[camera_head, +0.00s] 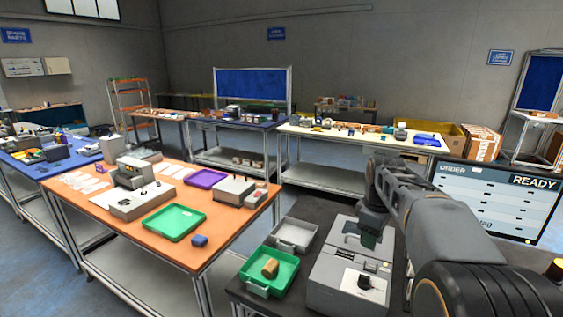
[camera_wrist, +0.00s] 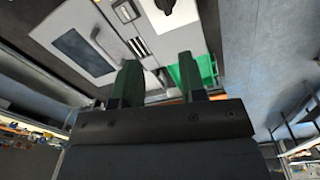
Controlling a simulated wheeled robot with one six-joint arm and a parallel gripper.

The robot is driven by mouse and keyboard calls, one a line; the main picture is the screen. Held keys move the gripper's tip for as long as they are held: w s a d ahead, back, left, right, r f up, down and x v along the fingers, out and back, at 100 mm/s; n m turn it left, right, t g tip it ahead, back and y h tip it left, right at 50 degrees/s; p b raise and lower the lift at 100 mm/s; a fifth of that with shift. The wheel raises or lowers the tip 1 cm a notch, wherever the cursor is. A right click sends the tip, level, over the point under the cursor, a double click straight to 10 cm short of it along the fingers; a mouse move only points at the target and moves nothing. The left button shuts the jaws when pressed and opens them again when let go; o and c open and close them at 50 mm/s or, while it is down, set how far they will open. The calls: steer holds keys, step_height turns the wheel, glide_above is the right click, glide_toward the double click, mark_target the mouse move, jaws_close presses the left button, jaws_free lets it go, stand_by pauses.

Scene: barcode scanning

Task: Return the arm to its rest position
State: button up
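My arm (camera_head: 445,225) reaches from the lower right over the dark bench. My gripper (camera_head: 365,236) points down above the back part of a grey box-shaped device (camera_head: 348,288) with a black knob. In the wrist view my gripper (camera_wrist: 160,72) shows two dark green fingers, clearly apart, with nothing between them. The grey device (camera_wrist: 88,28) with its dark window lies beyond the fingers in that view. I cannot tell the exact gap between the fingertips and the device.
A green tray (camera_head: 287,280) holding a tan item (camera_head: 270,268) and an empty grey tray (camera_head: 304,226) sit left of the device. A READY screen (camera_head: 495,205) stands right of my arm. An orange-topped table (camera_head: 150,228) with trays and machines stands left, across a floor gap.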

steer(key=s+a+f+m+t, duration=0.1)
steer(key=s+a+f+m, duration=0.2)
steer(key=s, duration=0.5)
steer(key=s+a+f+m+t, duration=0.2)
steer(key=s+a+f+m, duration=0.2)
steer(key=s, duration=0.5)
steer(key=shift+a+m+t, duration=0.3)
steer(key=shift+a+m, duration=0.45)
steer(key=shift+m, duration=0.55)
